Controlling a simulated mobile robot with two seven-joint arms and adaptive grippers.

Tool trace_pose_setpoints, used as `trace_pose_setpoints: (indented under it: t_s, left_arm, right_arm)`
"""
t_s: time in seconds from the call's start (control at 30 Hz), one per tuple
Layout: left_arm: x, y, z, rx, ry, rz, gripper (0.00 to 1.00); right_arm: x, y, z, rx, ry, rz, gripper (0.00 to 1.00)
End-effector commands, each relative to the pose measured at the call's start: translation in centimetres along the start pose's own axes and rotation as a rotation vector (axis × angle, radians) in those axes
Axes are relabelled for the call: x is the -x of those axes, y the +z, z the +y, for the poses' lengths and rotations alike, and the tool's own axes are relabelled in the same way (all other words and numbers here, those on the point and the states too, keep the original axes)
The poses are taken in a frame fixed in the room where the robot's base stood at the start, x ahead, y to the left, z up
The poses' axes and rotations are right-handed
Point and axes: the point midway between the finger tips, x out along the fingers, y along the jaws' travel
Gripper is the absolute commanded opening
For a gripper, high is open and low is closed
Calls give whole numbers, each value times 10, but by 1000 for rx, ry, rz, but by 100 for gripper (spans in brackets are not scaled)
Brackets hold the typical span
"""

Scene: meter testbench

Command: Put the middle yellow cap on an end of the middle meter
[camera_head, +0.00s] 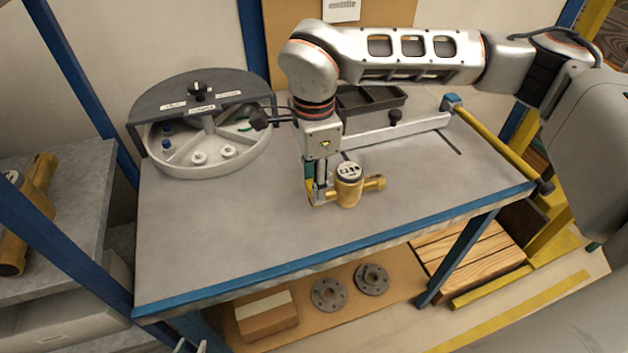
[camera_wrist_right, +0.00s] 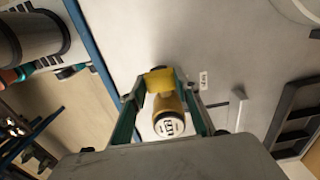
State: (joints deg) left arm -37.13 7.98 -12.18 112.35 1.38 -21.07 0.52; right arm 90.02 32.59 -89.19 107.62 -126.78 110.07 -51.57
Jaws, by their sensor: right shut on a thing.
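A brass-yellow meter (camera_head: 348,192) with a round white dial stands on the grey bench top. One end of it points right, and it also shows in the right wrist view (camera_wrist_right: 168,126). My right gripper (camera_head: 316,200) points down at its left side and is shut on a yellow cap (camera_wrist_right: 158,80). The cap is at or against the meter's left end; I cannot tell whether it is seated. The fingers partly hide that end. What seem to be the tips of my left gripper (camera_head: 190,346) show at the bottom edge, mostly out of view.
A round divided tray (camera_head: 205,170) with small white and blue parts stands at the back left. A dark tray (camera_head: 370,101) and a pale rail (camera_head: 400,130) lie behind the meter. More brass meters (camera_head: 28,220) lie on the left side table. The front of the bench is clear.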

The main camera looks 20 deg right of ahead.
Motion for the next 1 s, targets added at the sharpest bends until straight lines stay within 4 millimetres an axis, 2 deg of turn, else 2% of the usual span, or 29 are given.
trace_pose_setpoints:
  t_s: [0.7,0.97,1.0]
  left_arm:
    - [-3,9,2,2,2,-6,25]
    - [-3,9,2,2,2,-6,25]
    - [-3,9,2,2,2,-6,25]
  right_arm:
    - [-18,0,0,0,1,0,19]
    - [-18,0,0,0,0,0,19]
    - [-18,0,0,0,0,0,39]
